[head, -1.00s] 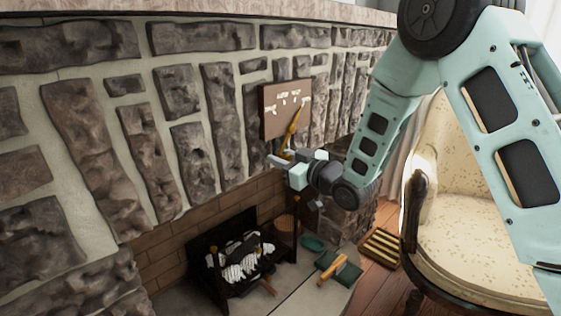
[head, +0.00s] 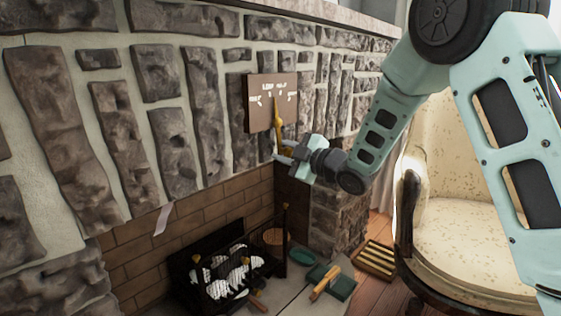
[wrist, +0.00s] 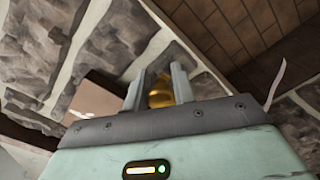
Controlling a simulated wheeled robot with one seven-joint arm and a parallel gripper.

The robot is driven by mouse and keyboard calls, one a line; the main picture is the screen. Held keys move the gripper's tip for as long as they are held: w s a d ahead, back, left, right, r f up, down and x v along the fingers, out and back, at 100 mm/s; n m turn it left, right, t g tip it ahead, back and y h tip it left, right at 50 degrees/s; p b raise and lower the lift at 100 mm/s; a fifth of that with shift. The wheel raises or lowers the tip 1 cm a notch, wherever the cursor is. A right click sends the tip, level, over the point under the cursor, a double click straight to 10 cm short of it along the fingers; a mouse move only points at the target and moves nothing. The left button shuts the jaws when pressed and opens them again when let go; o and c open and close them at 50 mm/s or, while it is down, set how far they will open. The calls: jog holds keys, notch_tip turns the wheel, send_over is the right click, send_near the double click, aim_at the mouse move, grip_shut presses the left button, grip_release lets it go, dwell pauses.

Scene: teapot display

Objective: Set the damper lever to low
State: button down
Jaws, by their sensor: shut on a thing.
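The damper lever (head: 279,128) is a brass-yellow bar in front of a brown plate (head: 259,117) on the stone wall. Its upper end points nearly straight up, near the middle of the plate's white markings. The lettering is too small to read surely. My gripper (head: 283,154) is at the lever's lower end, below the plate. In the wrist view, my gripper (wrist: 159,91) is shut on the lever's rounded brass end (wrist: 160,93). The fingers hide part of that end.
A fireplace grate with logs (head: 228,275) stands below left. A green brush-like tool (head: 333,283) and a slatted wooden piece (head: 376,260) lie on the floor. A cream armchair (head: 470,215) stands at right, behind my arm. A pale strip (head: 163,218) hangs by the brick.

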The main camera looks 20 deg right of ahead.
jog(key=shift+w+r+n, duration=0.1)
jog(key=shift+r+n, duration=0.1)
jog(key=shift+n, duration=0.3)
jog(key=shift+b, duration=0.3)
jog(key=c, duration=1.2)
grip_release()
jog(key=shift+r, duration=0.1)
jog(key=shift+d, duration=0.1)
jog(key=shift+d, duration=0.1)
jog(key=p+v, duration=0.2)
jog(key=v, duration=1.5)
